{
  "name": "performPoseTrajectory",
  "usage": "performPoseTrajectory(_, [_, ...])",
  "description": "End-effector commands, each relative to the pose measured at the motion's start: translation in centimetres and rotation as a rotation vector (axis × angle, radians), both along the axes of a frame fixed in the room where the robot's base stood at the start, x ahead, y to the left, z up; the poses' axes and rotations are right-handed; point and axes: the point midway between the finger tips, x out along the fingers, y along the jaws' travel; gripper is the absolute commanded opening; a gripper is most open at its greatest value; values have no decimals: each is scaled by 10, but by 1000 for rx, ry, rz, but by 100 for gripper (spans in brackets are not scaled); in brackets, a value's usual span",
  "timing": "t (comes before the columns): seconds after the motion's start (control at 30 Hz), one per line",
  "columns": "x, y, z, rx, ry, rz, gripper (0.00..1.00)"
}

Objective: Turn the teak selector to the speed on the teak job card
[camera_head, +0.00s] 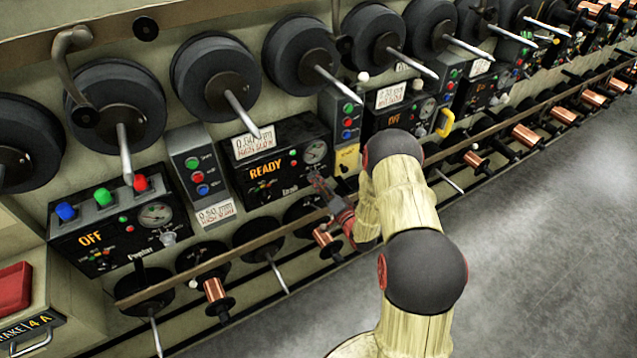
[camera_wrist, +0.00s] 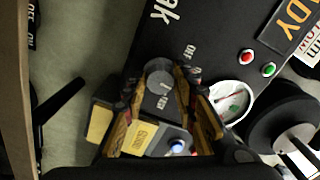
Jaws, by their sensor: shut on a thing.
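The dark teak panel (camera_head: 243,186) shows a lit READY display (camera_head: 266,170) and a round gauge (camera_head: 315,152). Its job card (camera_head: 253,142) is a white label with red writing, too small to read surely. In the wrist view, the teak selector (camera_wrist: 159,77) is a dark round knob with small white lettering around it; OFF is legible, and its setting is unclear. My gripper (camera_wrist: 163,86) is shut on the selector, one finger on each side. In the head view, my gripper (camera_head: 320,185) is at the panel's lower right, and the selector is hidden behind it.
A button box (camera_head: 198,173) stands left of the teak panel, and another (camera_head: 345,118) stands right. A yellow tag (camera_head: 347,158) hangs near my arm. Spools and a long rail (camera_head: 230,255) run below. The grey floor at right is clear.

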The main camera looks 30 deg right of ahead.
Motion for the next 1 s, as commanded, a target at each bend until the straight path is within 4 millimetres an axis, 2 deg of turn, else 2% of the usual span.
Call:
performPoseTrajectory(0.4, [0, 0, -1, 161, 7, -1, 3])
performPoseTrajectory(0.9, [0, 0, -1, 175, 7, -2, 3])
performPoseTrajectory(0.93, [0, 0, -1, 175, 7, -2, 30])
performPoseTrajectory(1.0, [0, 0, -1, 175, 7, -2, 34])
